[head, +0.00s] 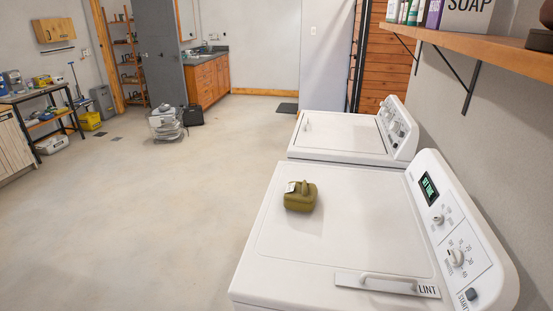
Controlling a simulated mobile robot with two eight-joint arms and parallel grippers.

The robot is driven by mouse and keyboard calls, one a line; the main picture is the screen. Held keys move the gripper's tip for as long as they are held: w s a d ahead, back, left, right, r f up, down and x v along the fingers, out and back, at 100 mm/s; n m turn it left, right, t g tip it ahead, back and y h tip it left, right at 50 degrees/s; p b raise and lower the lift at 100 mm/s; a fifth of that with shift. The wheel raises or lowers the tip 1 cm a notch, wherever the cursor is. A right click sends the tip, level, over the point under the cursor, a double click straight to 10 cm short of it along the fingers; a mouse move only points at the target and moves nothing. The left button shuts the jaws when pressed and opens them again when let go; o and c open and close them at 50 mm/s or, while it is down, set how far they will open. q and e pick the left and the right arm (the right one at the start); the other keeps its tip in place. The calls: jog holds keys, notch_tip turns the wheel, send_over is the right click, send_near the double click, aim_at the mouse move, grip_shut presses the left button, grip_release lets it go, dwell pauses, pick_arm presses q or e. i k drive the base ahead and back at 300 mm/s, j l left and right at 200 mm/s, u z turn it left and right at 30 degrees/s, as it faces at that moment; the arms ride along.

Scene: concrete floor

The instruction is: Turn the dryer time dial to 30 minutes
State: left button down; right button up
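The dryer (335,240) is the near white machine, with a handle marked LINT (388,284) on its top. Its sloped control panel (505,268) is at the right and carries a small display (428,187) with green text, likely "SET TIME". Below the display is a small white knob (438,219). Lower down is a larger white dial (455,257) with numbers around it, apparently the time dial. Its pointer is too small to read with certainty. A dark button (471,294) marked START is near the panel's bottom. Neither of my grippers is in view.
An olive-green object with a handle (300,197) rests on the dryer top. A second white machine (340,135) with knobs stands just behind. A wooden shelf (470,38) on black brackets overhangs at upper right. Open concrete floor (140,220) lies to the left.

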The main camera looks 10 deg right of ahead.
aim_at(455, 258)
jog(key=z, duration=1.65)
